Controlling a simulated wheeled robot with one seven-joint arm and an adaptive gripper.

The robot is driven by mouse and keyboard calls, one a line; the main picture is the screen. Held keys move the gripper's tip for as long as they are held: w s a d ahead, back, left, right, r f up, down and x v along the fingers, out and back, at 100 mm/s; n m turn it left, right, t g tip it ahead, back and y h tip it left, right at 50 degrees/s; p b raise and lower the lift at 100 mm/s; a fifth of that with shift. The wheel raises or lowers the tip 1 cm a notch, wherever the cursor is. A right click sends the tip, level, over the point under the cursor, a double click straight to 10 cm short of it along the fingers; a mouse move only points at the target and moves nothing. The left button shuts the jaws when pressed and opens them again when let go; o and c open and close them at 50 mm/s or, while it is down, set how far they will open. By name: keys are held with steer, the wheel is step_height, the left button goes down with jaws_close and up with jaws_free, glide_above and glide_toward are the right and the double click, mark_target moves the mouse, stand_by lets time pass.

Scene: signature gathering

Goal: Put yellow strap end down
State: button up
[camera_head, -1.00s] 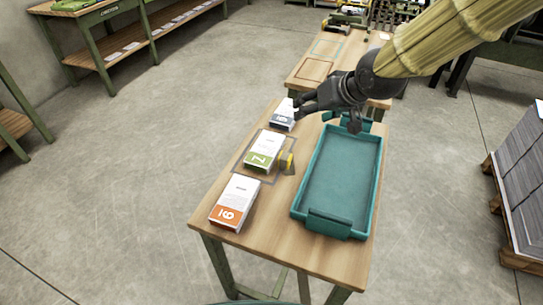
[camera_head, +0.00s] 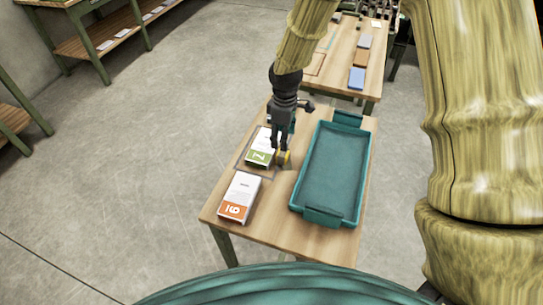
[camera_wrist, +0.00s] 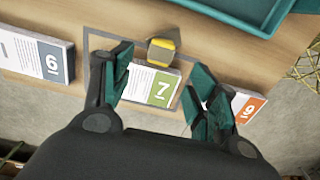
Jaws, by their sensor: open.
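The yellow strap end (camera_head: 284,157) is a small yellow and grey piece at the right edge of the stack marked 7 (camera_head: 259,153). In the wrist view the strap end (camera_wrist: 162,46) stands against the long side of that stack (camera_wrist: 150,84), on the table. My gripper (camera_head: 279,147) points down beside the strap end in the head view and partly covers it. In the wrist view my gripper (camera_wrist: 162,62) has its teal-padded fingers wide apart, with the strap end and stack 7 seen between them. Whether a finger touches either is unclear.
Stack 6 (camera_wrist: 51,62) and stack 9 (camera_wrist: 245,107) lie on either side of stack 7 on the wooden table (camera_head: 277,228). An empty teal tray (camera_head: 331,172) stands on the right. A grey outline (camera_wrist: 98,36) surrounds stack 7. A second table (camera_head: 343,72) is behind.

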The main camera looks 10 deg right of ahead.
mark_target(284, 153)
steer(key=f, duration=0.4)
steer(key=shift+w+a, duration=0.1)
steer(key=shift+a, duration=0.1)
steer(key=shift+s+d+f+p, duration=0.1)
steer(key=shift+d+f+p, duration=0.3)
steer(key=shift+f, duration=0.7)
steer(key=shift+s+d+f+p, duration=0.1)
steer(key=shift+f+p, duration=0.5)
steer(key=shift+f, duration=0.45)
steer(key=shift+a+f, duration=0.1)
steer(key=shift+f, duration=0.65)
steer(key=shift+c, duration=0.2)
steer(key=c, duration=1.2)
steer(key=shift+r, duration=0.1)
